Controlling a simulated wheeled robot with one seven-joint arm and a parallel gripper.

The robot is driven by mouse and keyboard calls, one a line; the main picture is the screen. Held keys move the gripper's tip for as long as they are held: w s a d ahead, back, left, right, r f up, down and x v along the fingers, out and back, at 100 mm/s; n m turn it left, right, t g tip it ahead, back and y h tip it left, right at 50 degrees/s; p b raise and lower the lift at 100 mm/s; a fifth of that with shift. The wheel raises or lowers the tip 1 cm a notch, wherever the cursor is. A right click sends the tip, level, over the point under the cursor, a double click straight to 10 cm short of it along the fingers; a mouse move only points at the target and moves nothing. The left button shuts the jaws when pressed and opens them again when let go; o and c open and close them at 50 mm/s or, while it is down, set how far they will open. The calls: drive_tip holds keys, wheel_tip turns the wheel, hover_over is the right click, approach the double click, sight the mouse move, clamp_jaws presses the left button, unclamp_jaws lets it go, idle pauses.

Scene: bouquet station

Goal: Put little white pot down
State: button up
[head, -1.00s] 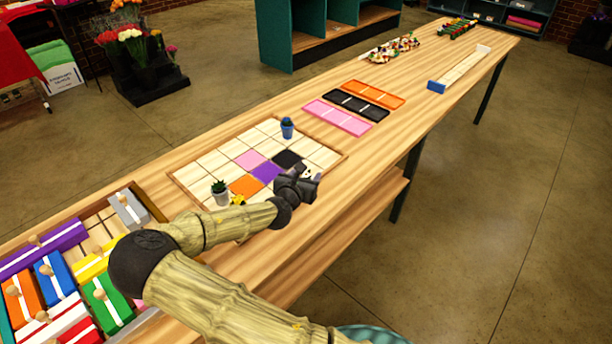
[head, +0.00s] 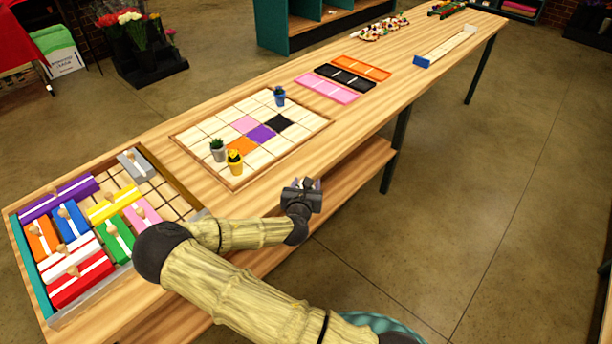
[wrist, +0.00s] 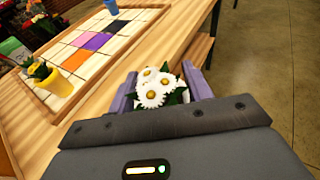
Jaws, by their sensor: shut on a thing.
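My gripper (head: 303,190) is out at the table's front edge, in front of the tiled board. In the wrist view its two lilac fingers (wrist: 160,80) are shut around the little white pot's plant, whose white daisies (wrist: 152,95) with yellow centres and green leaves show between them. The pot itself is hidden below the flowers and behind the gripper. The tiled board (head: 262,160) lies flat on the table (head: 345,145), with pale squares and a few pink, purple, black and orange ones.
A yellow pot (head: 236,168) and a grey pot (head: 218,155) stand on the board's near left part, a blue pot (head: 280,101) at its far corner. A box of coloured blocks (head: 50,318) is at the left. Pink, black and orange trays (head: 326,90) lie beyond the board.

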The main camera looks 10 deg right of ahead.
drive_tip(key=s+f+n+y, duration=0.4)
drive_tip(key=s+f+y, duration=0.1)
drive_tip(key=s+f, duration=0.6)
drive_tip(key=shift+s+a+f+t+y, duration=0.3)
drive_tip(key=shift+s+f+t, duration=0.1)
drive_tip(key=shift+f, duration=0.1)
drive_tip(key=shift+w, duration=0.1)
